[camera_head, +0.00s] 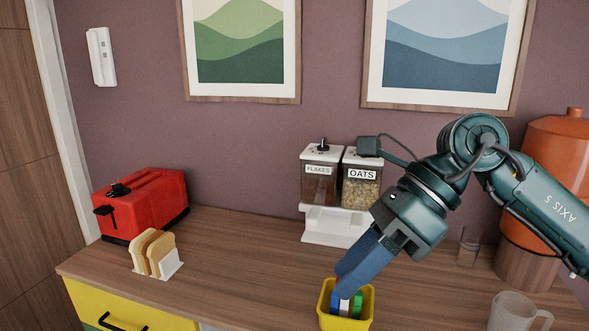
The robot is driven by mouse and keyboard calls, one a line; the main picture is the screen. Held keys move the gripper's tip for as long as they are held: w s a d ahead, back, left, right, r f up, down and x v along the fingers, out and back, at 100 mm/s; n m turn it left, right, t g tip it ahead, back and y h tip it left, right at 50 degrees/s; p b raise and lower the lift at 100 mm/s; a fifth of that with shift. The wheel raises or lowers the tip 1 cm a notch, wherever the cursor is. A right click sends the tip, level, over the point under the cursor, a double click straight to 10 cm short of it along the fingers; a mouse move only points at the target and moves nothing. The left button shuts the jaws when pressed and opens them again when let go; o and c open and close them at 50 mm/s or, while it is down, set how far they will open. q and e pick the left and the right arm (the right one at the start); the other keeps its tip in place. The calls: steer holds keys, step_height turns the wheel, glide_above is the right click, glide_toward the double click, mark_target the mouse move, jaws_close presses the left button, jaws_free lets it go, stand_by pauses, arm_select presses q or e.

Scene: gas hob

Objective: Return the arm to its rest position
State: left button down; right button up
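My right arm comes in from the right, and its dark blue gripper (348,284) points down and left. The fingertips are just above or at the back rim of a small yellow container (346,322); I cannot tell whether they touch it or its contents. The two fingers appear close together, and the angle does not show whether they are open or shut. Blue, white and green items (356,304) stand in the container. My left gripper is not in view.
A red toaster (150,203) and a rack of bread slices (155,254) stand at the left of the wooden counter (235,260). Behind my gripper is a flakes and oats dispenser (322,178). A glass mug (514,312) and an orange urn (556,145) are at the right. The middle-left counter is clear.

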steer(key=s+a+m+g+y, duration=0.25)
steer(key=a+m+y, duration=0.5)
steer(key=y, duration=0.45)
steer(key=w+d+f+m+t+h+p, duration=0.1)
steer(key=w+d+f+m+t+h, duration=0.2)
steer(key=f+m+t, duration=0.6)
steer(key=w+d+f+m+t+h, duration=0.1)
steer(key=d+f+m+t+h, duration=0.4)
steer(key=m, duration=0.8)
steer(key=w+d+f+m+t+h+p, duration=0.1)
steer(key=w+d+f+m+t+h, duration=0.15)
steer(key=f+m+t, duration=0.65)
steer(key=s+d+f+m+g+h, duration=0.2)
steer(key=s+f+m+g+h, duration=0.1)
steer(key=s+f+m+g, duration=0.1)
steer(key=s+d+f+m+g+h, duration=0.2)
steer(key=s+f+m+g+h, duration=0.1)
steer(key=s+f, duration=0.6)
step_height(320, 180, down, 3)
steer(key=m+g, duration=0.1)
steer(key=m, duration=0.1)
steer(key=shift+s+d+r+m, duration=0.15)
steer(key=shift+d+r+m, duration=0.05)
steer(key=shift+m, duration=0.15)
steer(key=shift+h, duration=0.25)
